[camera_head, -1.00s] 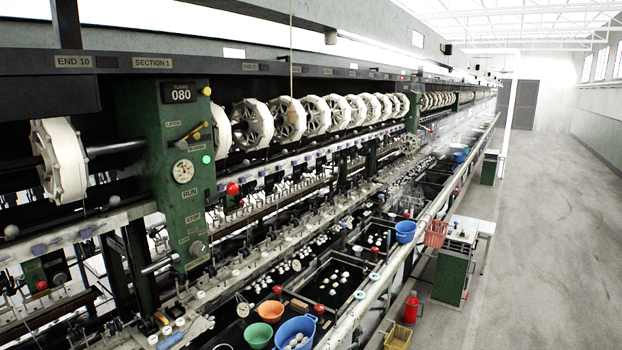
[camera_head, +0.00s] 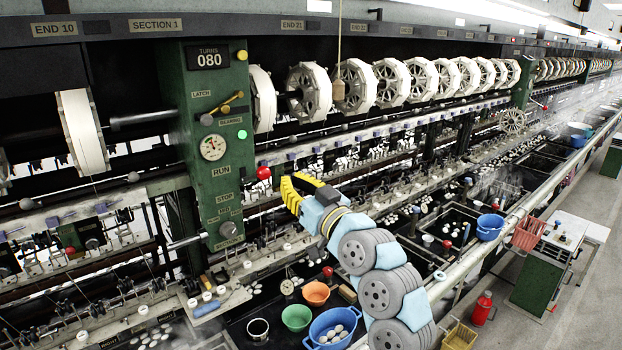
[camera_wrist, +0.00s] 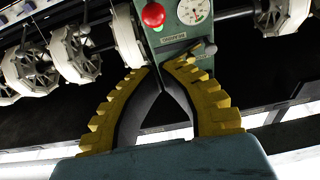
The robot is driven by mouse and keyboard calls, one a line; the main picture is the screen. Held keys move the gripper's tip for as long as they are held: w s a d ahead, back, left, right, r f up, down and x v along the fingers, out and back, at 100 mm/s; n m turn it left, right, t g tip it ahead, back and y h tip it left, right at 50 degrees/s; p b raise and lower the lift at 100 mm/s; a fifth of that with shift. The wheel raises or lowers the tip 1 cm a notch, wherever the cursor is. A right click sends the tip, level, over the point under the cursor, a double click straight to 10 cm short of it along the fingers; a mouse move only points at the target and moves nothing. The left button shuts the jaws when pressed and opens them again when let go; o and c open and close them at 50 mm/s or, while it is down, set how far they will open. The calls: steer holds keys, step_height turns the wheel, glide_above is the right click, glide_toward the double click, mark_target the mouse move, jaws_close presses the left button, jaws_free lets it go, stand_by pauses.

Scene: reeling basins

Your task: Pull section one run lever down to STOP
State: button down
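The section one run lever shows as a red ball knob (camera_head: 264,173) at the right side of the green section one post (camera_head: 213,150), level with the RUN label and above the STOP label. The knob also shows in the wrist view (camera_wrist: 153,15), top centre, beyond my fingertips. My gripper (camera_head: 290,184) has yellow ribbed fingers and is just right of and below the knob in the head view, apart from it. In the wrist view my gripper's fingertips (camera_wrist: 160,69) come together with nothing held between them. The lever's shaft is mostly hidden.
The post carries a dial gauge (camera_head: 213,147), a green lamp (camera_head: 242,134) and a brass latch handle (camera_head: 232,99). White reels (camera_head: 355,84) line the machine to the right. Basins, an orange bowl (camera_head: 316,293) and a blue basin (camera_head: 336,326) lie below. The aisle is on the right.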

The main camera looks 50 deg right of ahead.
mark_target(265, 169)
steer(key=b+x, duration=0.1)
steer(key=x, duration=0.9)
steer(key=shift+a+f+b, duration=0.15)
steer(key=shift+b, duration=0.2)
steer(key=shift+w, duration=0.35)
steer(key=shift+w+r+b, duration=0.3)
steer(key=shift+w+b, duration=0.15)
steer(key=shift+b, duration=0.1)
steer(key=shift+f+b, duration=0.35)
steer(key=shift+b, duration=0.1)
steer(key=shift+f+b, duration=0.2)
steer(key=shift+b, duration=0.15)
steer(key=shift+f, duration=0.1)
